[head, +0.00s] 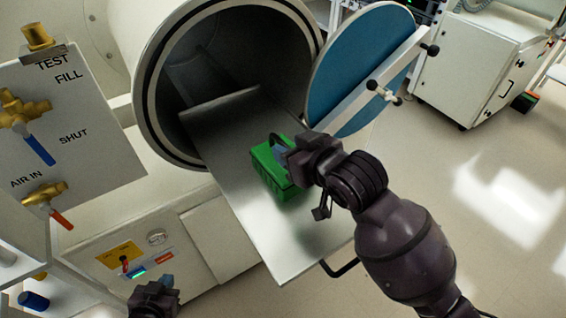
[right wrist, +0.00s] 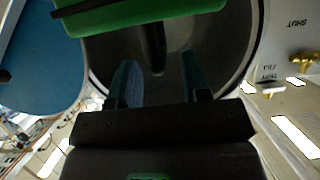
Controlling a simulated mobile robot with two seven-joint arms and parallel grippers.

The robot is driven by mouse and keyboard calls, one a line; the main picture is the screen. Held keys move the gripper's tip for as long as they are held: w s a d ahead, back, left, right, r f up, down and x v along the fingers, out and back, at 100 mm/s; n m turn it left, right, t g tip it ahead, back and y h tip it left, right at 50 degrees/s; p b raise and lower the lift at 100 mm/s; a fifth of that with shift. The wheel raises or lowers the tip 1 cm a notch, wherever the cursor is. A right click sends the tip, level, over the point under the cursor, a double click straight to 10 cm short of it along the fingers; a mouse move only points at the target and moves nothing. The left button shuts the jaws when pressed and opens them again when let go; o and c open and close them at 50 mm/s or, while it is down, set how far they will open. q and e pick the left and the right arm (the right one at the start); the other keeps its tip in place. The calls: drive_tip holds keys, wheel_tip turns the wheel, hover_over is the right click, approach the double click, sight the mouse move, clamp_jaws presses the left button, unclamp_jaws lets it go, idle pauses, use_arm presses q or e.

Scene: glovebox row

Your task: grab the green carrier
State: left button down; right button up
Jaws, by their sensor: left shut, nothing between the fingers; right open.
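The green carrier (head: 272,172) is a small box with a dark handle, standing on the metal tray that slopes out of the round chamber. It also shows upside down at the top of the right wrist view (right wrist: 150,14). My right gripper (head: 281,151) is open, its fingers at the top of the carrier by the handle. In the right wrist view the two fingers (right wrist: 162,78) are apart, with a dark upright shape beyond them; I cannot tell whether the handle is between them. My left gripper (head: 166,283) is shut and empty at the bottom left, far from the carrier.
The metal tray (head: 232,130) runs out of the chamber opening (head: 185,75). The blue round door (head: 350,65) hangs open right of the tray, close to my right arm. A valve panel (head: 75,125) stands at left.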

drive_tip(key=shift+x, duration=1.25)
drive_tip(key=shift+c, duration=0.2)
clamp_jaws()
drive_tip(key=shift+r, duration=0.1)
